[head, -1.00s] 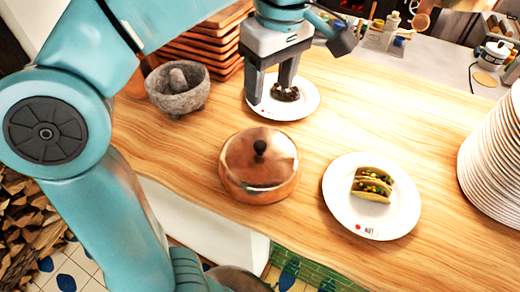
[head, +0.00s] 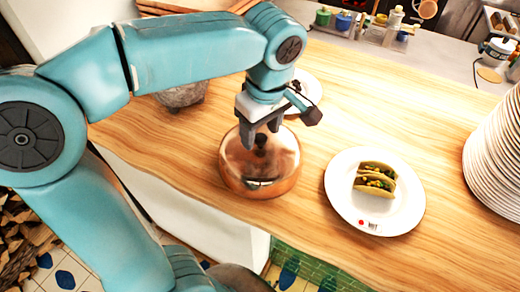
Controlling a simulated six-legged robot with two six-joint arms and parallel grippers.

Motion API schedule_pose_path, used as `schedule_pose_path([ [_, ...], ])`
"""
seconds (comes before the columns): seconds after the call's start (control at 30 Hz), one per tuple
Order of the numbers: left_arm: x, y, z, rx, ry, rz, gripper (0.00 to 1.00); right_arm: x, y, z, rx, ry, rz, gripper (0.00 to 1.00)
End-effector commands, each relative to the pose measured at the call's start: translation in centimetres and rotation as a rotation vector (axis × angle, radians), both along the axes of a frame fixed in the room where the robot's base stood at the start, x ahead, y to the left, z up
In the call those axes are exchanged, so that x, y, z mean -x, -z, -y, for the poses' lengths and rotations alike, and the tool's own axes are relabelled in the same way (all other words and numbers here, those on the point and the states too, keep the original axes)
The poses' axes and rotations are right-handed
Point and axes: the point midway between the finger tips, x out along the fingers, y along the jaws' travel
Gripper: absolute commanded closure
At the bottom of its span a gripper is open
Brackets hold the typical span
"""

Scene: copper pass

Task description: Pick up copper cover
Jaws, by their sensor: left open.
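The copper cover (head: 252,180) is a shiny round dome with a dark knob (head: 261,141) on top. It sits on the wooden counter near its front edge. My left gripper (head: 262,137) is directly over it, pointing down, with its open fingers at the knob, one on either side as far as I can see. Whether the fingers touch the knob cannot be told. My right gripper is not in view.
A white plate with tacos (head: 375,205) and a small label stands right of the cover. A tall stack of white plates (head: 495,160) is at the right edge. Behind my arm, another plate (head: 312,88) and a grey stone bowl (head: 183,95) are partly hidden.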

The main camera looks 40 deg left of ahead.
Motion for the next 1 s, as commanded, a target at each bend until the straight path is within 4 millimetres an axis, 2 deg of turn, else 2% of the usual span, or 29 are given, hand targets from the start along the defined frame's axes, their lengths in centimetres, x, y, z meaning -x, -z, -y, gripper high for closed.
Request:
schedule_pose_path([
  [0.1,0.0,1.4,-0.2,0.0,0.0,-0.002,0.4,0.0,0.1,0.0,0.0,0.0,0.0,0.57],
  [0.37,-0.1,1.6,-0.2,0.0,0.0,0.001,0.4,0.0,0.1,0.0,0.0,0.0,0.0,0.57],
  [0.5,-0.1,1.6,-0.2,0.0,0.0,0.0,0.86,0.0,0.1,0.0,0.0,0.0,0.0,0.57],
  [0.53,-0.1,1.6,-0.2,0.0,0.0,0.0,0.96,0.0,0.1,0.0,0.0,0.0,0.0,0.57],
  [0.57,-0.1,1.6,-0.2,0.0,0.0,0.0,1.0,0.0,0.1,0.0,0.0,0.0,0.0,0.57],
  [0.87,-0.1,1.4,-0.2,-0.001,0.0,0.001,1.0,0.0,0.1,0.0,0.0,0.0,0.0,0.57],
  [1.0,-0.1,0.5,-0.2,-0.001,0.0,0.002,1.0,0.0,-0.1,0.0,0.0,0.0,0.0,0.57],
])
